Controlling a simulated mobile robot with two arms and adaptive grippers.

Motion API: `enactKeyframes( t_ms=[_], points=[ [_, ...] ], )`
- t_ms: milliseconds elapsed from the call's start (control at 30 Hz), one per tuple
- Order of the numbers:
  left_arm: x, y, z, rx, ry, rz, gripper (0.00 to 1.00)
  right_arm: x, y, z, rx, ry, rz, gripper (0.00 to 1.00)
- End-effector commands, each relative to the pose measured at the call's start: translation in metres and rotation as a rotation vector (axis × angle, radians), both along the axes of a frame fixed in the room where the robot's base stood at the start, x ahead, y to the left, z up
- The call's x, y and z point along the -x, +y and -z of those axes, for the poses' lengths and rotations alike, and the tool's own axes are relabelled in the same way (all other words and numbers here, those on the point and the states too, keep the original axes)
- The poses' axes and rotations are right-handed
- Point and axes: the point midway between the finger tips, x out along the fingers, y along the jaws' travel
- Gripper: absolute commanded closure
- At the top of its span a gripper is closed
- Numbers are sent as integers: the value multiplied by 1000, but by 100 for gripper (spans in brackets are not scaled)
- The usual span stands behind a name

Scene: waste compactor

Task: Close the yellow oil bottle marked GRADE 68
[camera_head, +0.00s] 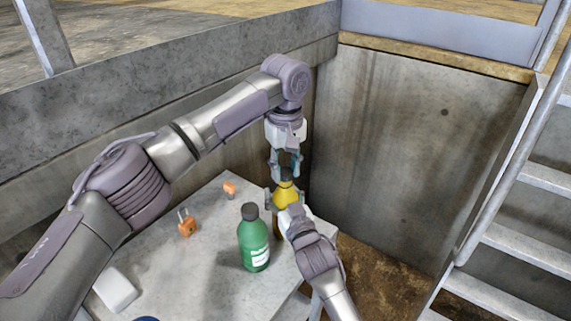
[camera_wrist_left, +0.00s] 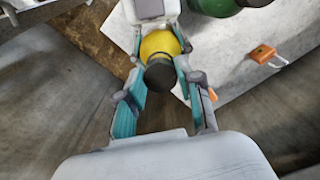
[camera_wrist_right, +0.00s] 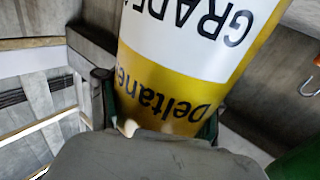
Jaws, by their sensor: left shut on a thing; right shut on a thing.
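The yellow oil bottle (camera_head: 286,194) stands upright at the table's far right edge, with a dark cap (camera_wrist_left: 160,75) on its top. Its label in the right wrist view (camera_wrist_right: 190,40) reads GRADE, upside down; the number is out of view. My left gripper (camera_head: 286,168) comes from above and is shut on the dark cap, its fingers on either side in the left wrist view (camera_wrist_left: 168,85). My right gripper (camera_head: 281,203) is shut on the bottle's body from the near right side. I cannot tell how tightly the cap sits.
A green bottle (camera_head: 253,243) with a dark cap stands just left of the yellow one on the grey table (camera_head: 212,215). An orange padlock (camera_head: 187,226), another small orange item (camera_head: 230,188) and a white box (camera_head: 115,289) lie to the left. Concrete walls stand behind; metal stairs (camera_head: 520,245) are at right.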

Motion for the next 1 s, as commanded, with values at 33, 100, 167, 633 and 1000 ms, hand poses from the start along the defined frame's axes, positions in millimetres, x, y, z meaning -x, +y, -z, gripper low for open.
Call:
enactKeyframes(
  t_ms=[33,100,167,633,1000],
  points=[
    [0,0,0,0,0,0,77,0,0,0,0,1,0,100],
    [0,0,0,0,0,0,77,0,0,0,0,1,0,100],
    [0,0,0,0,0,0,77,0,0,0,0,1,0,100],
    [0,0,4,0,1,0,77,0,0,1,0,1,0,100],
    [0,0,11,1,0,1,77,0,0,1,0,1,0,100]
  ],
)
